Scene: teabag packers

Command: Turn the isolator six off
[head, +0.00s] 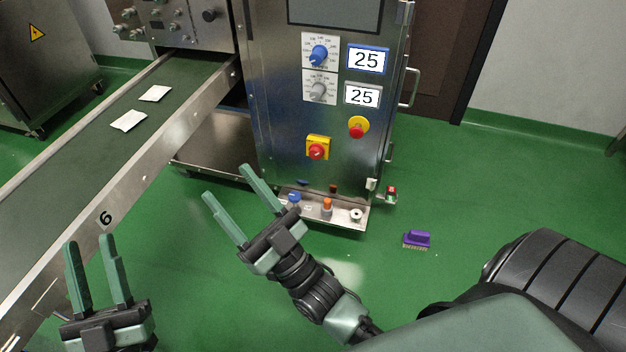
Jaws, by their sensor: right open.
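The isolator (317,150) is a red rotary knob on a yellow square plate, low on the front of the steel machine cabinet (283,120). Its switch position is too small to tell.
A red emergency button (357,127) on yellow sits right of the isolator. Two dials and two "25" displays are above. A small shelf (345,217) with small items juts out below. A purple brush (417,239) lies on the green floor. White teabags (129,121) lie on the belt.

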